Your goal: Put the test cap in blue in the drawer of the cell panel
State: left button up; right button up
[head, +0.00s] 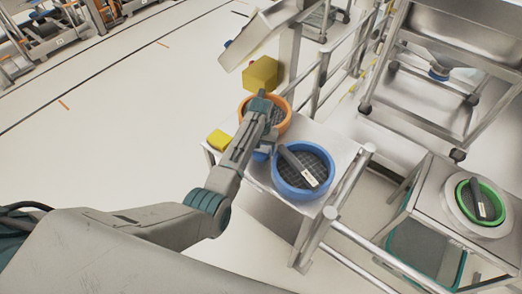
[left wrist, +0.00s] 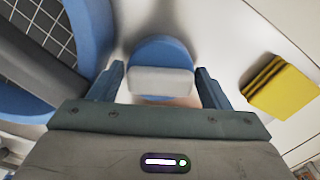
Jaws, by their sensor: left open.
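The blue test cap (left wrist: 158,52), a round blue piece with a pale grey block across it, lies between the two fingers of my left gripper (left wrist: 161,80) in the left wrist view. The fingers are apart, one on each side of the block, and contact cannot be told. In the head view a bit of the blue cap (head: 261,156) shows on the steel table beside my left gripper (head: 268,142); the arm hides much of it. I cannot make out a cell panel drawer for certain. My right gripper is not in view.
On the steel table (head: 335,146) stand a blue-rimmed bin (head: 301,193) with a dark handle, close by the cap, an orange bin (head: 284,121) and a yellow block (head: 219,139). A green bin (head: 497,217) is on a stand at right. Metal rails (head: 345,187) edge the table.

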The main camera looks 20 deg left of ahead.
pick_arm(q)
jog(key=shift+f, duration=0.4)
jog(key=shift+c, duration=0.4)
jog(key=c, duration=0.7)
jog(key=shift+o, duration=0.2)
jog(key=shift+r, duration=0.15)
